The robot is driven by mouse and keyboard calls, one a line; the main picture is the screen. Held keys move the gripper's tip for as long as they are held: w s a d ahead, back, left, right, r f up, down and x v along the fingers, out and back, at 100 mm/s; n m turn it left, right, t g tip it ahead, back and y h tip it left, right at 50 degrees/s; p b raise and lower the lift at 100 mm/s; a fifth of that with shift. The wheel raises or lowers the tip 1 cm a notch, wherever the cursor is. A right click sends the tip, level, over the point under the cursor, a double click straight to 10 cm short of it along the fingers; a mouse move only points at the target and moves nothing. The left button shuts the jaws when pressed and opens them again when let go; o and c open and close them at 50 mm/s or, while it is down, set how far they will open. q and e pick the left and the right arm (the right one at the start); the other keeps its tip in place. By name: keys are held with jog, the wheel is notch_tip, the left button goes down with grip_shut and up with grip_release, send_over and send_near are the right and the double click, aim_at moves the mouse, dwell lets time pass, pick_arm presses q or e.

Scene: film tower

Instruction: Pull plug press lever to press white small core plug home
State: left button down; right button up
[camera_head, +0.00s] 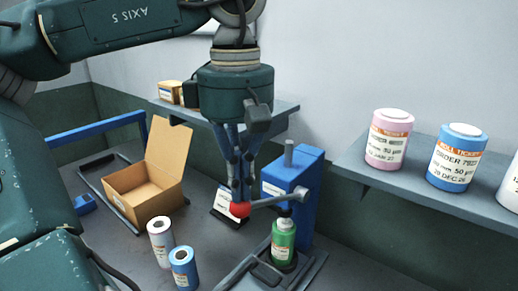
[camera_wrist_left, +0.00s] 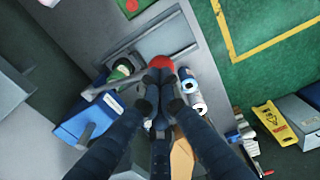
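The blue plug press (camera_head: 290,188) stands on the bench. Its grey lever (camera_head: 275,201) reaches left to a red knob (camera_head: 239,210), roughly level. My left gripper (camera_head: 240,198) points down at the knob, its fingers drawn together against it; the knob also shows at the fingertips in the left wrist view (camera_wrist_left: 162,62). A green labelled roll (camera_head: 283,242) stands upright under the press head. The small white core plug cannot be made out; the press head covers the roll's top. My right gripper is not in view.
An open cardboard box (camera_head: 148,190) stands left on the bench. A white roll (camera_head: 160,243) and a blue roll (camera_head: 184,268) stand before it. Pink (camera_head: 389,140) and blue (camera_head: 455,160) rolls stand on the right shelf (camera_head: 400,187). A dark labelled stand (camera_head: 228,208) is behind the knob.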

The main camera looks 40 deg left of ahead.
pick_arm(q)
jog(key=shift+f, duration=0.1)
jog(key=shift+s+f+b, duration=0.35)
jog(key=shift+f+b, duration=0.25)
jog(key=shift+f, duration=0.15)
jog(key=shift+s+f+b, duration=0.3)
jog(key=shift+f+b, duration=0.3)
jog(key=shift+f, duration=0.15)
jog(key=shift+d, duration=0.1)
jog(key=f+b, duration=0.1)
jog(key=s+f+b, duration=0.1)
jog(key=f, duration=0.1)
jog(key=shift+f, duration=0.1)
jog(key=shift+w, duration=0.1)
jog(key=r+p, duration=0.2)
jog(key=w+r+p, duration=0.1)
jog(key=r+p, duration=0.2)
jog(key=w+r+p, duration=0.1)
jog(key=r+p, duration=0.1)
jog(key=shift+r, duration=0.15)
